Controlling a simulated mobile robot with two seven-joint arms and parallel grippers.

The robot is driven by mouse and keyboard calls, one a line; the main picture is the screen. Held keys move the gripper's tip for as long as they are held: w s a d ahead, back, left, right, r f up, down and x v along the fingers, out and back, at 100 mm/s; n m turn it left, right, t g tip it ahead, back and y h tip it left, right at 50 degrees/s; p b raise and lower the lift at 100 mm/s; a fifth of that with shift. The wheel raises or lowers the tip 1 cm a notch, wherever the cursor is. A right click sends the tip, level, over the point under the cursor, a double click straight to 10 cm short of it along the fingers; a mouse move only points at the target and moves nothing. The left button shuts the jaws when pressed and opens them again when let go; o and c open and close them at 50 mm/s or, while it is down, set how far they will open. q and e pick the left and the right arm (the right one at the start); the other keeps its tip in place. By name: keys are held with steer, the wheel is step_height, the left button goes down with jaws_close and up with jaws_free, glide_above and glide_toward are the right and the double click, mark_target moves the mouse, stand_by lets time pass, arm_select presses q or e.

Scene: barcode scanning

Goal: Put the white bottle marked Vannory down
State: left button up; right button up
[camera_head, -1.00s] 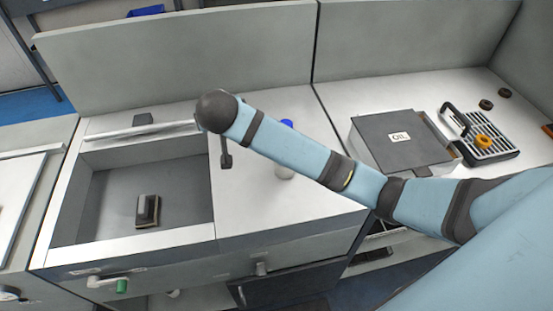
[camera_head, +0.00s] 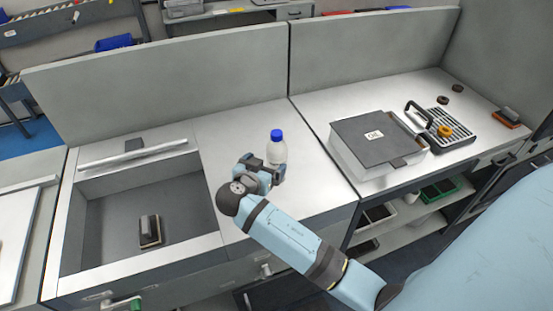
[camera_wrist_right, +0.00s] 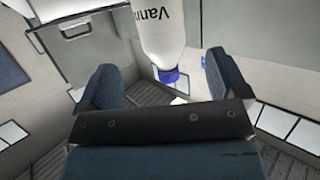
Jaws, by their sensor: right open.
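The white bottle (camera_head: 277,152) with a blue cap stands upright on the light counter (camera_head: 235,140), right of the sink. Its lower part is partly hidden by my right gripper (camera_head: 264,172), which is low at the bottle's near side. In the right wrist view the bottle (camera_wrist_right: 158,28) appears cap-down, with the letters "Vann" showing. There my right gripper (camera_wrist_right: 158,80) has its fingers spread wide, and the bottle shows between and beyond them with gaps on both sides. My left gripper is in neither view.
A sink basin (camera_head: 105,220) holding a dark brush-like block (camera_head: 149,231) lies to the left. A panel (camera_head: 160,85) rises behind the counter.

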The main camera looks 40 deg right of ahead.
mark_target(273, 156)
steer(key=x, duration=0.3)
steer(key=shift+w+d, duration=0.15)
steer(key=shift+w+d+f+p, duration=0.1)
steer(key=shift+w+d+p, duration=0.2)
steer(key=shift+d+p, duration=0.25)
steer(key=p+x, duration=0.1)
steer(key=x, duration=0.2)
steer(key=shift+w+d+f, duration=0.15)
steer(key=shift+d+f, duration=0.05)
steer(key=shift+f, duration=0.05)
steer(key=shift+w+d+f, duration=0.15)
steer(key=shift+d+f, duration=0.05)
steer(key=c, duration=1.1)
steer(key=shift+r, duration=0.1)
